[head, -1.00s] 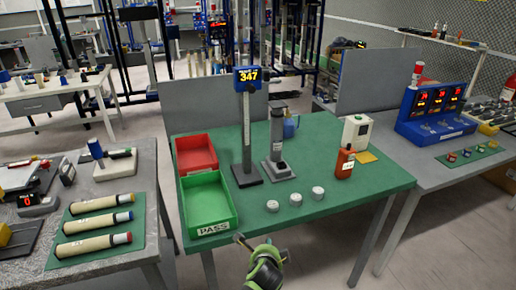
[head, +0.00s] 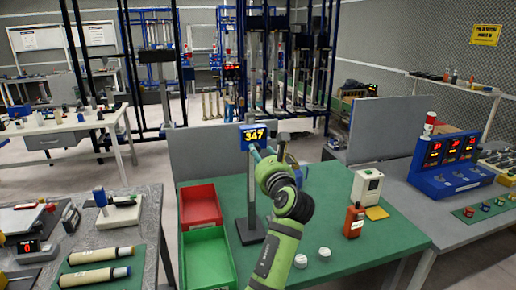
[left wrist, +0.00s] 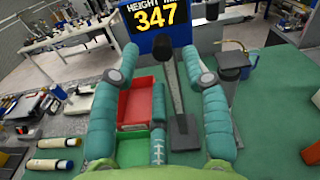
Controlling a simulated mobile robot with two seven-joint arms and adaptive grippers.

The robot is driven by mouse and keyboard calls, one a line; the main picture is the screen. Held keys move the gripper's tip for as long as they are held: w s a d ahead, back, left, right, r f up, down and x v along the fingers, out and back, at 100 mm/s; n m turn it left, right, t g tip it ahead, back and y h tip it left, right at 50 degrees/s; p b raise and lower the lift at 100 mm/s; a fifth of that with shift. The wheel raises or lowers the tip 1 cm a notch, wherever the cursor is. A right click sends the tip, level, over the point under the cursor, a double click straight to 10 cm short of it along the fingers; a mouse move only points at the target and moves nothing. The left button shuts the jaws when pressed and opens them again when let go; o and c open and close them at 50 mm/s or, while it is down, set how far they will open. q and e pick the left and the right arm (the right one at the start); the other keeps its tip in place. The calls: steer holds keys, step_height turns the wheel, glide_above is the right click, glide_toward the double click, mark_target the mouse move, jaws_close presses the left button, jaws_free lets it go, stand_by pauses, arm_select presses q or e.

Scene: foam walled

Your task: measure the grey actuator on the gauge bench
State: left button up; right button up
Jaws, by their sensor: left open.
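My left gripper (head: 271,158) is raised in front of the gauge. In the left wrist view its teal fingers (left wrist: 160,62) are spread, with nothing held. My right gripper is not in view.
A red bin (head: 200,206) and a green bin (head: 206,258) stand left of the gauge on the green bench (head: 350,245). Grey panels rise behind.

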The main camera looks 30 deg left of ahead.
arm_select(q)
steer(key=x, duration=0.3)
steer(key=shift+w+a+f+p, duration=0.1)
steer(key=shift+w+a+p, duration=0.15)
steer(key=shift+w+p, duration=0.15)
jaws_close()
step_height(320, 180, down, 8)
steer(key=b, duration=0.2)
steer(key=shift+r, duration=0.25)
jaws_free()
